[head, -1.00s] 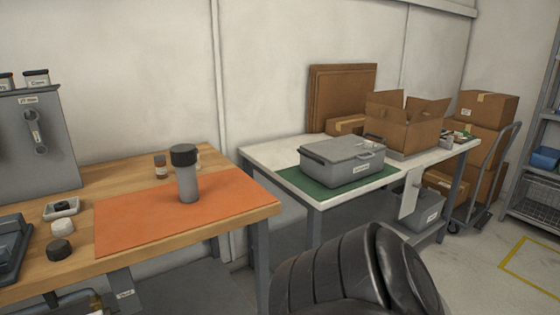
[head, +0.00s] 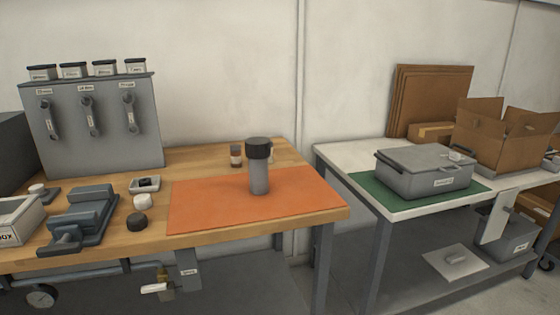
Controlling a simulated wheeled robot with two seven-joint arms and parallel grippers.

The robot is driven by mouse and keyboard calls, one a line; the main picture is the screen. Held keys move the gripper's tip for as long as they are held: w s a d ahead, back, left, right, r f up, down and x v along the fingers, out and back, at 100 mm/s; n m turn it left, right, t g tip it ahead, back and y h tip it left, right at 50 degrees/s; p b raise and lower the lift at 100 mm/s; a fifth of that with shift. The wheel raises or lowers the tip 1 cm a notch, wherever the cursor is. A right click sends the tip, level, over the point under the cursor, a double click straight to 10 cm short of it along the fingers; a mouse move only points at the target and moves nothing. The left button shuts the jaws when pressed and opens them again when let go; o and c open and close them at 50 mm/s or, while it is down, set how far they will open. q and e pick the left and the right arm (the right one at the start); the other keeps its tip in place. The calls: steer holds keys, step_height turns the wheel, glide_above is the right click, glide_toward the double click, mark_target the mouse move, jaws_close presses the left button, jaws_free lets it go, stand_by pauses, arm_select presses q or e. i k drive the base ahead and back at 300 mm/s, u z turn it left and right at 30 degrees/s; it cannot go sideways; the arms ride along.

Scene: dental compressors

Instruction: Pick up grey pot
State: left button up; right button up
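The grey pot (head: 259,172) is a grey cylinder with a wide black lid. It stands upright on an orange mat (head: 205,207) on the wooden workbench (head: 155,240), right of the bench's middle. Nothing covers it. Neither of my grippers shows in the head view.
Left of the mat are a black knob (head: 137,221), a white knob (head: 140,202), a small tray (head: 144,184) and a grey fixture (head: 78,218). A grey panel with handles (head: 93,125) stands behind. On the white table (head: 345,160) are a grey case (head: 425,172) and an open carton (head: 500,140).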

mark_target(258, 169)
steer(key=z, duration=1.75)
steer(key=i, duration=1.25)
steer(key=u, duration=1.2)
